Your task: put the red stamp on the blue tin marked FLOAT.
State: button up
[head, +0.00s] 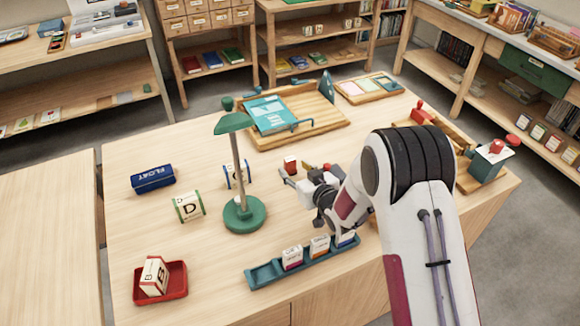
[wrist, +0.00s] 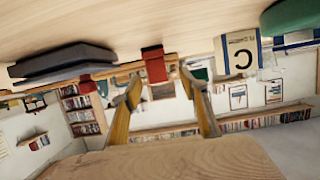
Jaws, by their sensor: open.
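The blue tin marked FLOAT (head: 153,178) lies at the left of the table in the head view, its top clear. A small red block, which looks like the red stamp (head: 290,164), stands on the table right of the lamp. In the wrist view, which is upside down, the red stamp (wrist: 155,66) shows in the gap between the fingers, seemingly just beyond their tips. My gripper (head: 298,173) is low over the table, roughly level and open; its two fingers also show in the wrist view (wrist: 162,86). I cannot tell whether a finger touches the stamp.
A green lamp (head: 244,214) stands between my gripper and the tin. Letter blocks stand near it, one marked D (head: 189,206). A red tray (head: 172,293) holds another block. A teal rack (head: 266,273) lies in front; a wooden tray (head: 330,122) lies behind.

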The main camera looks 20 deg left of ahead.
aim_at(291, 163)
jog(key=shift+w+a, duration=0.15)
dwell(0.3)
jog(key=shift+x, duration=1.5)
jog(key=shift+w+a+f, duration=0.2)
jog(key=shift+w+a, duration=0.3)
jog(key=shift+w, duration=0.3)
grip_shut()
